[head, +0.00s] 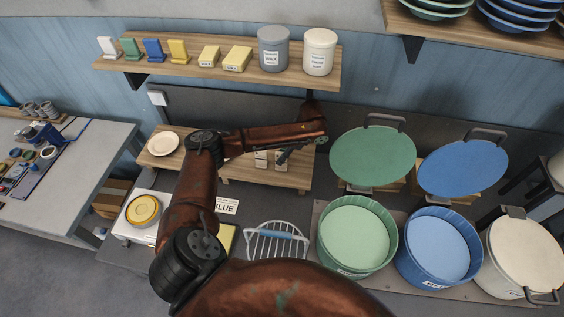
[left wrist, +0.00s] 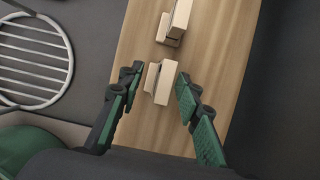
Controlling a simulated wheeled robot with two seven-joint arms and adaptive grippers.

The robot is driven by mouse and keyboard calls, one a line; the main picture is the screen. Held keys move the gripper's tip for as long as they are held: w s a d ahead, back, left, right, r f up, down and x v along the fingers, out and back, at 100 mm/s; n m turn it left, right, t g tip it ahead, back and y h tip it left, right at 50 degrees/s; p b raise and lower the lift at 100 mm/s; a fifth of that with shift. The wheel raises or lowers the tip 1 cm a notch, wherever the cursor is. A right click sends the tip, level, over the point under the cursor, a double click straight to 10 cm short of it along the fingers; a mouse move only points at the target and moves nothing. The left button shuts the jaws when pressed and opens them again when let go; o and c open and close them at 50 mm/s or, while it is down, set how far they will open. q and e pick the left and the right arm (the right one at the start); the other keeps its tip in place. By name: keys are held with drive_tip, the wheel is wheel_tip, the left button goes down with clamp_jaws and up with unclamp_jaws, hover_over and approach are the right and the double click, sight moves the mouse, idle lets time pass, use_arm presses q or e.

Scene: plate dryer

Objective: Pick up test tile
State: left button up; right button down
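Two small cream test tiles stand on the wooden lower shelf (head: 235,170). In the left wrist view, one tile (left wrist: 160,84) is between the fingertips of my left gripper (left wrist: 158,77), with a gap on each side. The other tile (left wrist: 176,20) is farther up the same wood. In the head view the tiles (head: 261,160) are partly hidden by my left gripper (head: 283,156), which points down at them. The left gripper is open with green finger pads. My right gripper is not in view.
A cream plate (head: 163,144) lies at the shelf's left end. A wire rack (head: 277,241) stands in front, also in the left wrist view (left wrist: 30,62). Green (head: 357,238) and blue (head: 438,249) tubs stand to the right. An upper shelf (head: 190,70) holds coloured pieces and jars.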

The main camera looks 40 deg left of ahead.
sight(276, 160)
use_arm(q)
drive_tip(key=x, duration=0.2)
drive_tip(key=p+x, duration=0.1)
drive_tip(key=x, duration=0.2)
drive_tip(key=shift+a+f, duration=0.2)
drive_tip(key=shift+a, duration=0.25)
drive_tip(key=shift+c, duration=0.5)
clamp_jaws()
